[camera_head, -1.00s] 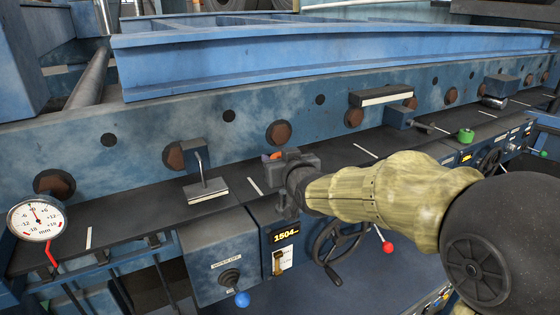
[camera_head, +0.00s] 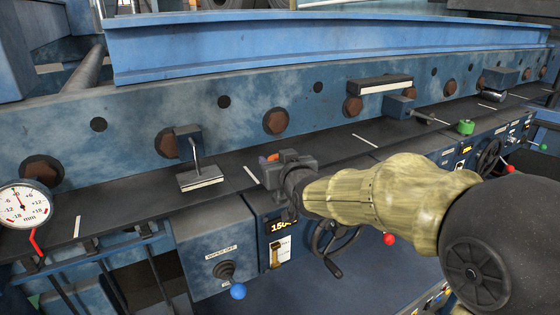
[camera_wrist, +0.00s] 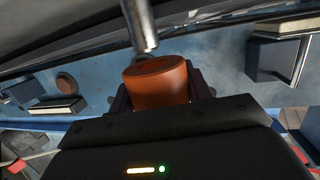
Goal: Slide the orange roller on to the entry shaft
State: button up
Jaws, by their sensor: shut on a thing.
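The orange roller (camera_wrist: 157,82) is a short cylinder held between my gripper's dark jaws (camera_wrist: 160,98) in the wrist view. In the head view only a small orange part (camera_head: 271,158) shows at my gripper (camera_head: 282,166); the jaws hide the rest. A bare metal shaft (camera_wrist: 140,25) comes down from the top in the wrist view, its end just above the roller's upper face. I cannot tell whether they touch or how well they line up. This shaft is not clearly seen in the head view. My gripper is over the machine's front edge.
A bracket with an upright rod (camera_head: 196,168) stands on the dark ledge left of my gripper. A dial gauge (camera_head: 22,205) is at far left. Levers (camera_head: 237,291) and a handwheel (camera_head: 333,248) are below.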

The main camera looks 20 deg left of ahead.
jog(key=shift+w+d+b, duration=0.1)
jog(key=shift+d+b, duration=0.1)
jog(key=shift+b, duration=0.15)
dwell(0.5)
jog(key=shift+a+b, duration=0.25)
jog(key=shift+b, duration=0.1)
dwell(0.5)
jog(key=shift+d+b, duration=0.1)
jog(key=shift+b, duration=0.25)
dwell(0.4)
jog(key=shift+f+b, duration=0.45)
jog(key=shift+b, duration=0.1)
jog(key=shift+f, duration=0.1)
jog(key=shift+d+f, duration=0.1)
jog(key=shift+b, duration=0.35)
jog(key=shift+f, duration=0.35)
jog(key=shift+f+b, duration=1.45)
jog(key=shift+b, duration=0.4)
